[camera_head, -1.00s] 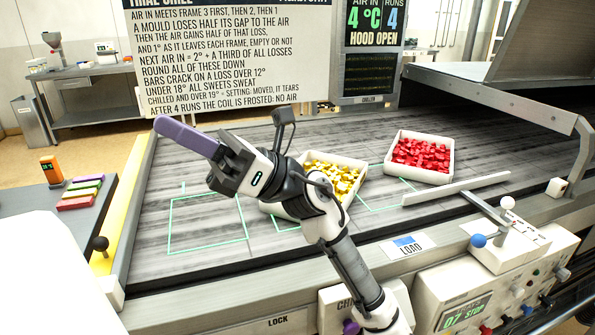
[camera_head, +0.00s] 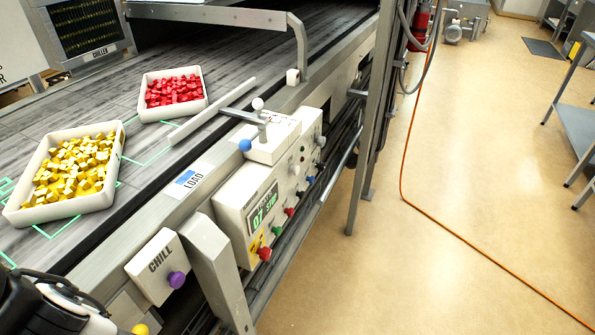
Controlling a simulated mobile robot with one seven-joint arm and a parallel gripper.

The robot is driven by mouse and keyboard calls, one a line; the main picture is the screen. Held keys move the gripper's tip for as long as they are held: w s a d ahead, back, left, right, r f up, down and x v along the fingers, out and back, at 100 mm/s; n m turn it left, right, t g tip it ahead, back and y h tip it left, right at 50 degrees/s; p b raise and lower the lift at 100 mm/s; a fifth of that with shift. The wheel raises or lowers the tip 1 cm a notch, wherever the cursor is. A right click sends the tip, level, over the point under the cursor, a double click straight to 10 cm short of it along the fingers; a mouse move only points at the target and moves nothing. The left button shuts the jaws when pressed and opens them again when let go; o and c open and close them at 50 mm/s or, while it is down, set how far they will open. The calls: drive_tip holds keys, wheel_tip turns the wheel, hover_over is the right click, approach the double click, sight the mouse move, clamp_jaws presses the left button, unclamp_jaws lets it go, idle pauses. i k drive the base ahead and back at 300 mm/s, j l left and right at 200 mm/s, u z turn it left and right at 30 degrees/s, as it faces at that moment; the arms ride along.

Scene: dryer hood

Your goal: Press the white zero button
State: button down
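The control panel (camera_head: 236,212) is a white box on the machine's front side, with a green display (camera_head: 262,207) reading "07 STOP". Small coloured buttons line its face: a red one (camera_head: 264,253), a green one (camera_head: 277,232), another red one (camera_head: 290,211) and a blue one (camera_head: 311,180). A small pale button (camera_head: 295,169) sits higher up; I cannot read a zero on it, so I cannot tell whether it is the white zero button. My gripper is outside the view; only dark and white parts of my arm show at the bottom left.
A white-knobbed lever (camera_head: 258,104) and a blue knob (camera_head: 245,145) stand on the panel's top. A CHILL box (camera_head: 155,270) with a purple knob (camera_head: 176,280) is nearer. Trays of yellow (camera_head: 28,214) and red (camera_head: 205,101) pieces sit on the belt.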

sight(295, 170)
drive_tip(key=l+u, duration=0.25)
drive_tip(key=l, duration=0.55)
drive_tip(key=l+u, duration=0.3)
drive_tip(key=l, duration=0.5)
drive_tip(key=l+u, duration=0.25)
drive_tip(key=l, duration=0.55)
drive_tip(key=k, duration=0.05)
